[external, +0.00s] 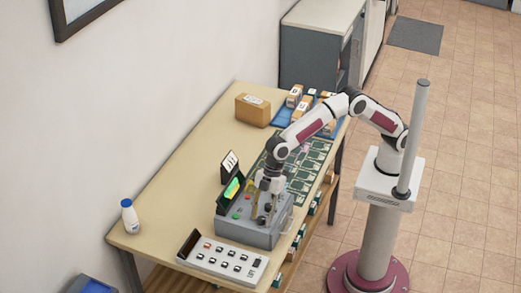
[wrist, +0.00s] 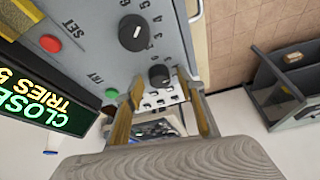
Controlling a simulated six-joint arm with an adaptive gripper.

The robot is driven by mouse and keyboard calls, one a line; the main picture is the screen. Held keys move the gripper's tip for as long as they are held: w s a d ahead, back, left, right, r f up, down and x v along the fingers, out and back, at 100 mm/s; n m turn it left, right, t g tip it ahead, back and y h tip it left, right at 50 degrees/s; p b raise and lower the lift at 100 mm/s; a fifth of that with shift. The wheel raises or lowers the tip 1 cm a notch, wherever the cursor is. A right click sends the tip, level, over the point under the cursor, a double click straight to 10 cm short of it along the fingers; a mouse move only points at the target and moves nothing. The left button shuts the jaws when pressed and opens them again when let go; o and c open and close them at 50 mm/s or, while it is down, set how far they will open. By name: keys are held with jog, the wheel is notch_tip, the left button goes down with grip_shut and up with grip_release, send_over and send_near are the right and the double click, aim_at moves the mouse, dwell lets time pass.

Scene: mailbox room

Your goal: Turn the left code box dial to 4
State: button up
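The grey code box (external: 262,235) stands near the front right edge of the table. It carries two black dials. In the wrist view, the dial nearer the switch panel (wrist: 159,76), which appears to be the left one, lies between my gripper's fingertips. The other dial (wrist: 133,32) is clear of them, with a white mark on its face. The near dial's pointer and most of its numbers are not readable. My gripper (external: 266,214) points down over the box; it also shows in the wrist view (wrist: 160,79). Its fingers are apart, and contact with the dial cannot be told.
A lit display (wrist: 50,95) on the box reads "CLOSE" and "TRIES 5", upside down and partly cut off. Red (wrist: 50,43) and green (wrist: 112,93) buttons sit beside the dials. A switch panel (external: 222,261), white bottle (external: 130,216) and cardboard box (external: 252,110) share the table.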

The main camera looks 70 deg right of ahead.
jog(key=shift+r, duration=0.15)
jog(key=v, duration=0.7)
dwell(0.3)
jog(key=shift+d+m, duration=0.1)
jog(key=shift+m, duration=0.2)
dwell(0.5)
